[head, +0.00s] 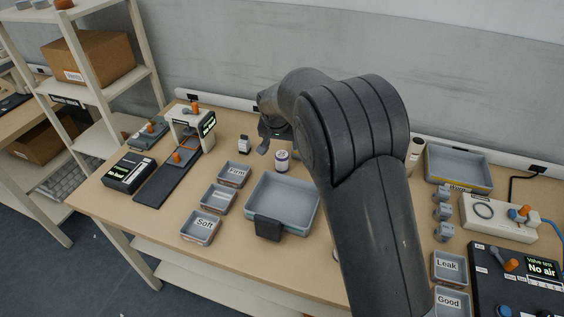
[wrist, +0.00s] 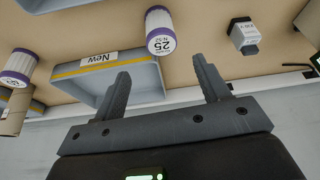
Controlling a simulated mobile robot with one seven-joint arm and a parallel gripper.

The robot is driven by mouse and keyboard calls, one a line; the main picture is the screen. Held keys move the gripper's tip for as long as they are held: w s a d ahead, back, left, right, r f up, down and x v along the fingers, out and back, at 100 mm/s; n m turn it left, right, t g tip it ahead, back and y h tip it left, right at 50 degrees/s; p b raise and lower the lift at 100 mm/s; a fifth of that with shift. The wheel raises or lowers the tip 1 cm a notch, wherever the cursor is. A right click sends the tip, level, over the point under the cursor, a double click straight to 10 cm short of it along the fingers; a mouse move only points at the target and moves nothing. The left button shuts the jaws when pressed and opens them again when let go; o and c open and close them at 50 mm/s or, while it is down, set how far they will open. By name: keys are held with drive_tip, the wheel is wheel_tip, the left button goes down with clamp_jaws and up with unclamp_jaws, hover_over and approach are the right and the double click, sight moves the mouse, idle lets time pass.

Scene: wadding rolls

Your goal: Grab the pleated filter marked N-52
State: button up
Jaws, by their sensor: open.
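What appears to be the same filter (head: 282,160) stands on the table in the head view, behind the large grey tray. My gripper (wrist: 160,68) is open with nothing between its fingers. In the head view the gripper (head: 265,140) shows only partly, left of the filter, the rest hidden by my arm.
A tray labelled New (wrist: 120,75) is close beside the filter in the wrist view. The grey tray (head: 262,190) is in front.

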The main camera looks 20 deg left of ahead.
sight(282, 155)
drive_tip(key=x, duration=1.1)
drive_tip(key=shift+s+a, duration=0.15)
drive_tip(key=shift+s, duration=0.05)
drive_tip(key=c, duration=1.1)
